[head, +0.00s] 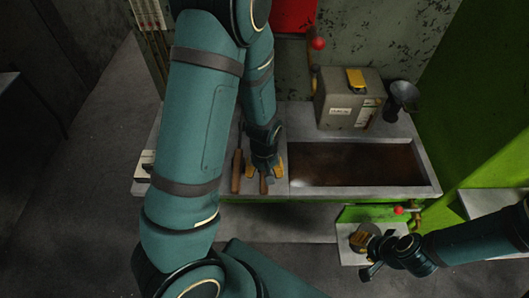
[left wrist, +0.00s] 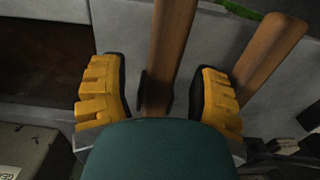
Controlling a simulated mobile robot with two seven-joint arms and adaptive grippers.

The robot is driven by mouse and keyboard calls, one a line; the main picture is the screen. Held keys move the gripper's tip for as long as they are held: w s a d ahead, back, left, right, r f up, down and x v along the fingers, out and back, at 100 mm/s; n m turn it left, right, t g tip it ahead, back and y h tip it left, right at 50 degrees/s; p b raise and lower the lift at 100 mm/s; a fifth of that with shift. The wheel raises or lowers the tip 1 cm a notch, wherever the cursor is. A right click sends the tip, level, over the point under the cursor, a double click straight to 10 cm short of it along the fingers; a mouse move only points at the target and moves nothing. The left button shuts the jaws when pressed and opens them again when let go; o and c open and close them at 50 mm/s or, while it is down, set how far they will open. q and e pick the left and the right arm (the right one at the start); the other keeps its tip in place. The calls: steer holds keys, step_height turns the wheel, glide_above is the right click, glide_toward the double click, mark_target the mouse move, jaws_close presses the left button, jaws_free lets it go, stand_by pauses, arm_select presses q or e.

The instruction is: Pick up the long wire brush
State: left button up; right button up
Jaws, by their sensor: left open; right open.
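Two wooden handles lie side by side on the grey bench top. One wooden handle (head: 264,186) lies between the fingers of my left gripper (head: 265,172). In the left wrist view this handle (left wrist: 169,50) runs between the two yellow fingertips of the left gripper (left wrist: 162,92), with gaps on both sides. The other wooden handle (head: 237,172) lies just left of the gripper in the head view; it shows right of the fingers in the left wrist view (left wrist: 266,55). Brush bristles are hidden, so I cannot tell which handle is the long wire brush. My right gripper (head: 364,255) is open at lower right.
A sunken dark trough (head: 355,165) lies right of the handles. A grey box (head: 349,100) with a yellow top and a dark funnel (head: 403,96) stand behind it. A red-knobbed lever (head: 317,44) rises at the back. A green wall closes the right side.

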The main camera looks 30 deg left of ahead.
arm_select(q)
steer(key=shift+o, duration=0.2)
jaws_close()
steer(key=shift+r, duration=0.1)
